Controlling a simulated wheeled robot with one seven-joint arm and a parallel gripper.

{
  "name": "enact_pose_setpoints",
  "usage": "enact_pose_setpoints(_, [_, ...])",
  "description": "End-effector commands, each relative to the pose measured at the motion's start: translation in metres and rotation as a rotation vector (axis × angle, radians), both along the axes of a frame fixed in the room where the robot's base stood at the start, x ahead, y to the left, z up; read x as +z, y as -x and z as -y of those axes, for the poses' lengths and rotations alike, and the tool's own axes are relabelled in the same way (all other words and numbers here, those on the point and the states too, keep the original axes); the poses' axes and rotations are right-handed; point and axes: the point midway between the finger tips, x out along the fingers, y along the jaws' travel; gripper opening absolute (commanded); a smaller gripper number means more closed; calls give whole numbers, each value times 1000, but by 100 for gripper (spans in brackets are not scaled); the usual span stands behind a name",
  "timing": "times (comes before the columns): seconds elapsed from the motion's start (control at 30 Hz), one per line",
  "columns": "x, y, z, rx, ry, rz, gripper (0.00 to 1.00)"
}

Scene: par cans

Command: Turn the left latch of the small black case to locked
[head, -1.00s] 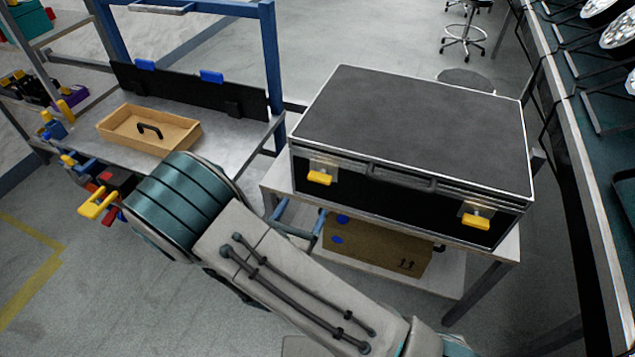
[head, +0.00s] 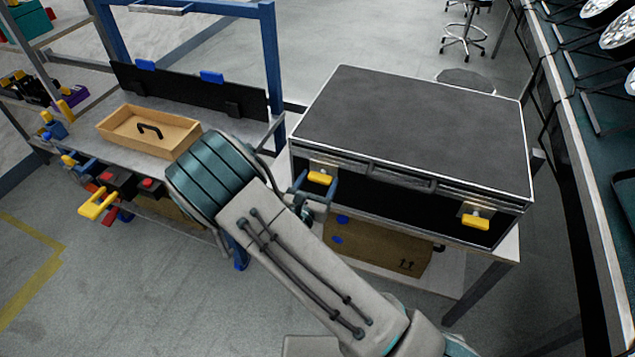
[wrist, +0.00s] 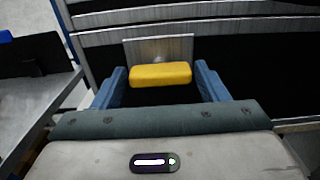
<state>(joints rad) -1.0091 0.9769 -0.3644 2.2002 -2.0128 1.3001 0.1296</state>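The black case (head: 420,125) with metal edges stands closed on a light table. Its left latch is a yellow handle (head: 320,178) on a metal plate, lying level across the front; it also shows in the wrist view (wrist: 160,75). The right latch (head: 475,222) is a like yellow handle, also level. My gripper (head: 316,188) is at the left latch. In the wrist view my gripper (wrist: 163,82) has its two blue fingers spread, one on each side of the yellow handle, with gaps between. The fingers' far tips and any contact are hard to tell.
A cardboard box (head: 375,245) lies on the shelf below the case. To the left, a workbench holds a wooden tray (head: 148,132) with a black handle. Several yellow and red items (head: 98,203) hang at its front edge. Floor is open at lower left.

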Motion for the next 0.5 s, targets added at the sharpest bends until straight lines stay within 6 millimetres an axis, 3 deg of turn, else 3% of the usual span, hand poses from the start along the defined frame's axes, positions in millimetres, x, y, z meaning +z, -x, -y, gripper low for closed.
enact_pose_setpoints(0.03, [0,0,0,0,0,0,52])
enact_pose_setpoints(0.1, [0,0,0,0,0,0,35])
enact_pose_setpoints(0.5, [-2,0,0,-1,-53,18,35])
